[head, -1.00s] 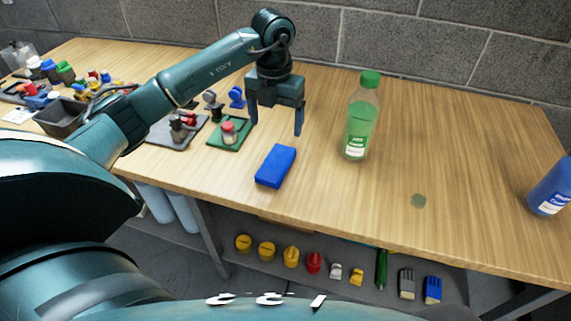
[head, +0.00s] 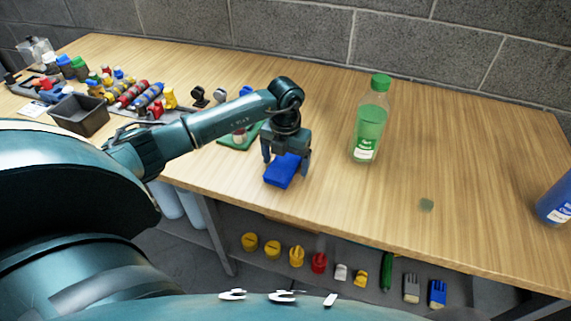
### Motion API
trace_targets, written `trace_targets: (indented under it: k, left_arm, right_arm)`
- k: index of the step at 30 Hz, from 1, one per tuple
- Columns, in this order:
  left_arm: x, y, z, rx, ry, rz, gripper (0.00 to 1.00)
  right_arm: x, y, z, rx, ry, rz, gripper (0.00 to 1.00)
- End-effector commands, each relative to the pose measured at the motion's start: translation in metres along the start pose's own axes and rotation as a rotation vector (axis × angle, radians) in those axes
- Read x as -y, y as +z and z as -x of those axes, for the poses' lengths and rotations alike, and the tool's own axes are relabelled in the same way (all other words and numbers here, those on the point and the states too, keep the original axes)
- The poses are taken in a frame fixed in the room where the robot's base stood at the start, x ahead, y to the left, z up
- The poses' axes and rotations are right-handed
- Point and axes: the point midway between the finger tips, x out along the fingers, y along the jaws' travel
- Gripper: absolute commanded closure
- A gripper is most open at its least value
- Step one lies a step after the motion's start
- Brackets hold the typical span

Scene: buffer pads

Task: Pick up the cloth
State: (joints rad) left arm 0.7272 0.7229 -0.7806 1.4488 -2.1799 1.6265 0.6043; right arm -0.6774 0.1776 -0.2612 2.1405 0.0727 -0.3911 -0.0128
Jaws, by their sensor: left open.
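The cloth (head: 281,173) is a blue, folded, block-like piece lying on the wooden table near its front edge. My left gripper (head: 286,169) points down over it, open, with one finger on each side of the cloth. The gripper body hides the cloth's far part. I cannot tell whether the fingers touch it. My right gripper is not in view.
A green bottle (head: 369,121) stands right of the cloth, and a blue bottle (head: 556,201) stands at the right edge. A dark bin (head: 79,115) and several tools and small bottles fill the left side.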

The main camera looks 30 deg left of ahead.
Motion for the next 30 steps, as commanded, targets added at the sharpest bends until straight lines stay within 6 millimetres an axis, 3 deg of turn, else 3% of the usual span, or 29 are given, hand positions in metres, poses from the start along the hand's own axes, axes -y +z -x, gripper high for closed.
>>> trace_targets:
  k: [6,23,30]
  left_arm:
    - [0.0002,0.0000,-0.0008,0.000,0.000,-0.001,0.16]
    - [0.0001,0.0001,-0.0003,0.000,0.000,-0.001,0.62]
    - [0.0001,0.0003,0.0009,0.001,0.000,-0.001,0.64]
  right_arm:
    - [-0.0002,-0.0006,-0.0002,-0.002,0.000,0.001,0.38]
    - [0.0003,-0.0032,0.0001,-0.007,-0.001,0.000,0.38]
    - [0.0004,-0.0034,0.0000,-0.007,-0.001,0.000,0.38]
